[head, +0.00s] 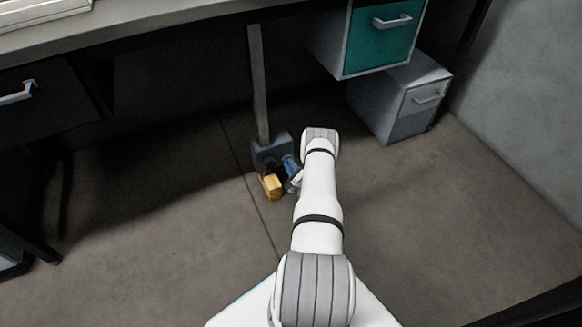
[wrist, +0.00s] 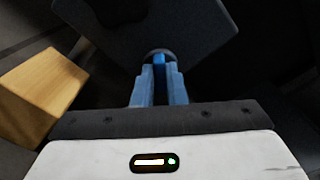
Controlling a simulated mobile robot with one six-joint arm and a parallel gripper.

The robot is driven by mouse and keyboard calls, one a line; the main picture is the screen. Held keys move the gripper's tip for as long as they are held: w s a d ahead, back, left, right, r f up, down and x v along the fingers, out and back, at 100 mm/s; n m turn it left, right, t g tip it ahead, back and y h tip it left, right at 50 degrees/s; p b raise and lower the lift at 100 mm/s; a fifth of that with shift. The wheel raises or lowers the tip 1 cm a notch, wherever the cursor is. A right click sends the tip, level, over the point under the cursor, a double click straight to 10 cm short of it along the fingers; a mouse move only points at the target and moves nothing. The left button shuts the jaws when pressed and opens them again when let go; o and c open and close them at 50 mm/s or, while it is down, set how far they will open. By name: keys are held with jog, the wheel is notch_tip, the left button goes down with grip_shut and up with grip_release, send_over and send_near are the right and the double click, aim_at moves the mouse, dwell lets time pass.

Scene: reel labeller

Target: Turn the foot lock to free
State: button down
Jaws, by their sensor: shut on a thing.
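The foot lock's dark grey housing (head: 268,150) stands on the floor at the foot of a grey post. In the wrist view the housing (wrist: 205,30) fills the top middle, with a dark round part (wrist: 147,54) low on its face. My gripper (head: 289,163) reaches it from the front right. In the wrist view my gripper's blue fingers (wrist: 160,75) are closed at that round part, on a small bright blue piece (wrist: 159,60), seemingly the lock's knob. The fingers hide most of it, and I cannot read its setting.
A yellow wooden block (head: 271,186) sits just in front of the housing; it is close on the left in the wrist view (wrist: 42,85). The post (head: 258,85) rises to the bench. A teal-fronted drawer unit (head: 380,38) and a grey cabinet (head: 405,100) stand right. Floor to the left is clear.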

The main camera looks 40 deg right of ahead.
jog(key=shift+f+n+b, duration=0.15)
jog(key=shift+n+b, duration=0.4)
jog(key=shift+n, duration=3.25)
jog(key=c, duration=1.5)
grip_release()
jog(key=shift+o, duration=0.2)
jog(key=p+v, duration=0.2)
jog(key=v, duration=0.5)
jog(key=shift+s+p, duration=0.4)
